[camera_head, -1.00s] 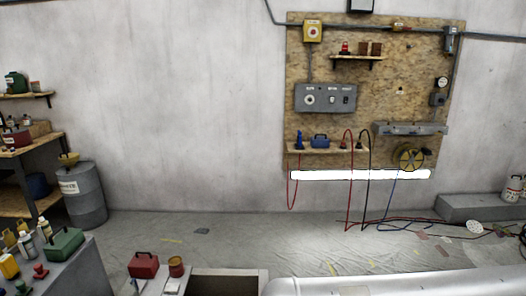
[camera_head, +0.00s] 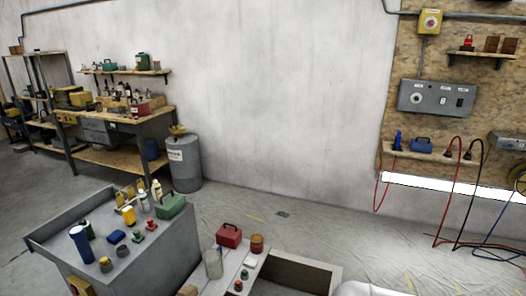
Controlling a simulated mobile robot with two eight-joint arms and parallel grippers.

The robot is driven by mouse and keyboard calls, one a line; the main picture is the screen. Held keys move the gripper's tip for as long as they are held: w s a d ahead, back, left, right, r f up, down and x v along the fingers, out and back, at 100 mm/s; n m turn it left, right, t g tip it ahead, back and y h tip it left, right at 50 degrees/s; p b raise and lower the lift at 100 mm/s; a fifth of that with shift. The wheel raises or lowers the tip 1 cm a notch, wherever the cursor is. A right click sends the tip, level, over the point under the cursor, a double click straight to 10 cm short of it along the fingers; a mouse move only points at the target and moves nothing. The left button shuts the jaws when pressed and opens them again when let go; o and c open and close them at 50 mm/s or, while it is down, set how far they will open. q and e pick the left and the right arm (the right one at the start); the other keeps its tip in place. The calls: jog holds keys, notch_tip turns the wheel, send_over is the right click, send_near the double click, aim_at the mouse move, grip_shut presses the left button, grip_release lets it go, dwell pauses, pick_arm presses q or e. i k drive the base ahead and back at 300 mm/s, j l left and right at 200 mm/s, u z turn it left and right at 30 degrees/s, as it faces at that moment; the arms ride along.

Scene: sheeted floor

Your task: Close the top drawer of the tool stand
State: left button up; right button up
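A grey stand (camera_head: 165,252) with bottles and tools on its top is at the lower left. A lower, light-coloured unit (camera_head: 228,280) beside it carries a red toolbox (camera_head: 229,235), a brown can (camera_head: 257,244) and a clear jar (camera_head: 213,263). An open-topped rectangular box (camera_head: 334,280) with a dark inside adjoins this unit at the bottom centre. I cannot tell whether it is a drawer, or which unit is the tool stand. Neither of my grippers is in view.
A workbench (camera_head: 160,125) and a grey barrel (camera_head: 184,165) stand along the back wall. A wooden panel (camera_head: 400,75) with cables is at the right. The sheeted floor (camera_head: 330,222) between the units and the wall is mostly clear.

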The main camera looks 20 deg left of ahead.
aim_at(44, 239)
jog(key=j, duration=0.65)
jog(key=k+j, duration=0.1)
jog(key=j, duration=0.55)
jog(key=k+j+z, duration=0.1)
jog(key=j, duration=1.2)
jog(key=k+j+z, duration=0.1)
jog(key=j, duration=1.1)
jog(key=k+j, duration=0.1)
jog(key=j, duration=0.45)
jog(key=j+z, duration=0.1)
jog(key=j, duration=0.45)
jog(key=k+j, duration=0.15)
jog(key=j, duration=0.4)
jog(key=j+z, duration=0.2)
jog(key=j, duration=2.85)
